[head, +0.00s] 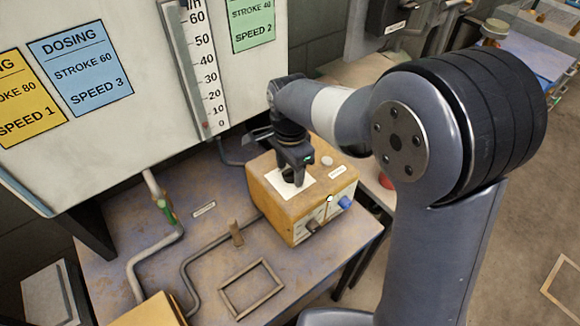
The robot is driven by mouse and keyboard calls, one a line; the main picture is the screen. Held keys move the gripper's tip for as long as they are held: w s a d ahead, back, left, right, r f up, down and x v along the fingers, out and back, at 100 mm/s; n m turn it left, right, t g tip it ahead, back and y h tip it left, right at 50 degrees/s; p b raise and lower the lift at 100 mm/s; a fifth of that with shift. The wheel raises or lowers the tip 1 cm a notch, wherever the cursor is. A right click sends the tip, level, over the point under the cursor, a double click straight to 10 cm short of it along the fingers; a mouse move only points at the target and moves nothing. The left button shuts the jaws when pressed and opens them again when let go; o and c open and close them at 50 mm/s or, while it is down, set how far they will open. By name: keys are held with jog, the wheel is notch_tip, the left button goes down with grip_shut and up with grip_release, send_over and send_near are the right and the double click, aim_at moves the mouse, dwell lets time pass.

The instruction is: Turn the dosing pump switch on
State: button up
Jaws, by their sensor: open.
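The dosing pump (275,207) is a worn yellow-orange box on the metal bench. A white plate (303,194) lies on its top, with a dark round part on it, partly hidden by my gripper. My gripper (291,178) points down over this plate, jaws open, close around or just above the dark part; contact cannot be told. A pale round button (327,161) and a small label sit on the top to the right. The front face carries a blue knob (345,202), a dark knob (313,226) and a small light-coloured round part (329,199) between them.
A board with dosing cards (82,65) and a scale tube (194,70) stands behind the bench (160,285). Grey pipes (150,262) run at left.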

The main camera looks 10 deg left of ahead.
aim_at(290, 169)
notch_tip(290, 169, up, 11)
jog(key=shift+b, duration=0.35)
jog(key=shift+f, duration=0.1)
notch_tip(290, 169, down, 11)
jog(key=shift+r+p, duration=0.1)
jog(key=shift+p, duration=0.25)
dwell(0.4)
dwell(0.4)
